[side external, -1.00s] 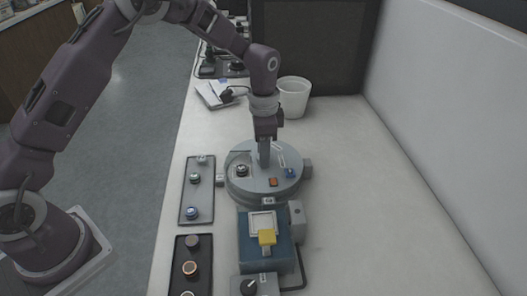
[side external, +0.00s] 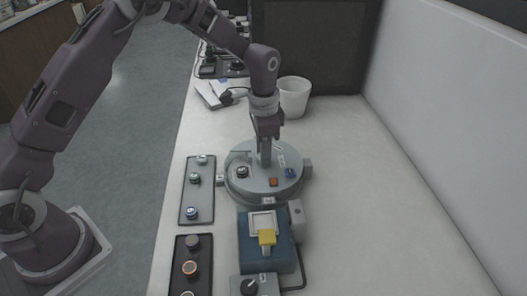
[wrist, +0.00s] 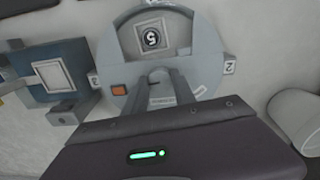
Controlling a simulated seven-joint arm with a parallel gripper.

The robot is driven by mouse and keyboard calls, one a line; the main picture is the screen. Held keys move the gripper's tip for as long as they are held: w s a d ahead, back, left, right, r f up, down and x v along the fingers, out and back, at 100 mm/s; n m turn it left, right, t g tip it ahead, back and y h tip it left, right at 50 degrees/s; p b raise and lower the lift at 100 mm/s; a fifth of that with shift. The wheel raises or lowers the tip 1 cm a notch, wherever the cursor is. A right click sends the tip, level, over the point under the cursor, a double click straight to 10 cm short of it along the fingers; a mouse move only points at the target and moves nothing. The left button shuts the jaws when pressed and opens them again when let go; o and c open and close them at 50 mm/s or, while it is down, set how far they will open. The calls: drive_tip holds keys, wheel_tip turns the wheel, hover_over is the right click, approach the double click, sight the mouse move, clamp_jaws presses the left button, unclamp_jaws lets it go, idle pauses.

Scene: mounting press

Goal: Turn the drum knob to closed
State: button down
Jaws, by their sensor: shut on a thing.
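My gripper (side external: 264,163) points down at the middle of the drum top. In the wrist view its two fingers (wrist: 159,78) straddle the small central knob, and it is shut on it. The fingers hide most of the knob. I cannot read its pointer or whether it stands at closed.
A tray (side external: 184,208) with several small parts and a darker tray (side external: 180,280) with ring-shaped parts lie left. A blue block (side external: 250,256) with a yellow-topped piece (side external: 267,237) and a dial (side external: 249,287) stand in front. A white bin (side external: 294,97) is behind. The right bench is clear.

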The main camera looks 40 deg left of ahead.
drive_tip(key=shift+r+n, duration=0.1)
drive_tip(key=shift+n, duration=8.2)
drive_tip(key=c, duration=1)
unclamp_jaws()
